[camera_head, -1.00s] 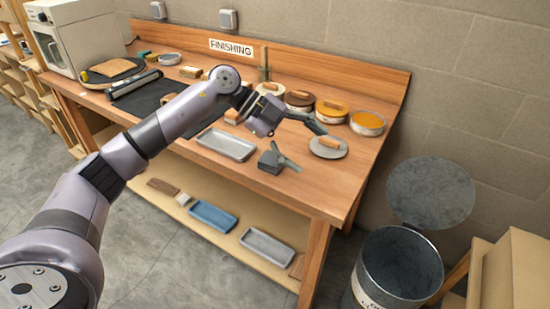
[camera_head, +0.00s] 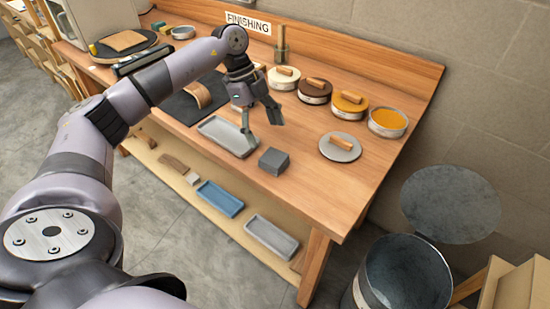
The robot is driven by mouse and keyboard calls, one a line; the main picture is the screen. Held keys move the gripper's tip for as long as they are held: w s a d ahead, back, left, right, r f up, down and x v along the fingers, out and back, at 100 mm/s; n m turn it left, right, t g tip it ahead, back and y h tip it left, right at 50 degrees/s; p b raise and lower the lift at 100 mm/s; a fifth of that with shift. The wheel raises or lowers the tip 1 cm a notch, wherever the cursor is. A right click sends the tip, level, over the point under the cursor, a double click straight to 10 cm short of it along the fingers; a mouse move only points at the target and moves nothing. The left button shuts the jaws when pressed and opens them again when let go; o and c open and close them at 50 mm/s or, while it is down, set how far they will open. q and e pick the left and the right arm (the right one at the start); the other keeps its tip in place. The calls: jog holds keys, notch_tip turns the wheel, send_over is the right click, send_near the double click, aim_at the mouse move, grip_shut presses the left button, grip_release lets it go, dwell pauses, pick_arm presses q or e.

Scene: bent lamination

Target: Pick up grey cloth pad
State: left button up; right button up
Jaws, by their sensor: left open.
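A small dark grey block (camera_head: 274,161), which looks like the grey cloth pad, lies on the wooden workbench (camera_head: 322,196) near its front edge. It sits just right of a shallow grey tray (camera_head: 226,138). My left gripper (camera_head: 262,131) is open and empty, pointing down above the bench. Its fingers are spread, one in front of the tray's right part and the other behind the block. The gripper appears apart from the block, but its exact height is hard to tell. My right gripper is not in view.
Tins with wooden-handled lids and an open orange-filled tin (camera_head: 388,122) stand at the back. A round grey lid (camera_head: 340,147) lies right of the block. The lower shelf holds a blue tray (camera_head: 220,199) and a grey tray (camera_head: 271,236). A metal bin (camera_head: 408,275) stands right.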

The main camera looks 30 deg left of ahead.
aim_at(274, 157)
pick_arm(q)
jog(key=shift+x, duration=1.2)
jog(key=shift+s+d+f+p, duration=0.15)
jog(key=shift+d+f+p, duration=0.05)
jog(key=shift+f+p, duration=0.15)
jog(key=x, duration=0.1)
jog(key=p+x, duration=0.1)
jog(key=x, duration=0.2)
jog(key=shift+a+f, duration=0.25)
jog(key=shift+f, duration=0.15)
jog(key=shift+d+f, duration=0.1)
jog(key=shift+f, duration=0.15)
jog(key=shift+c, duration=0.4)
jog(key=c, duration=1)
jog(key=shift+w+r, duration=0.1)
jog(key=shift+w, duration=0.1)
notch_tip(274, 157, up, 20)
jog(key=b, duration=0.2)
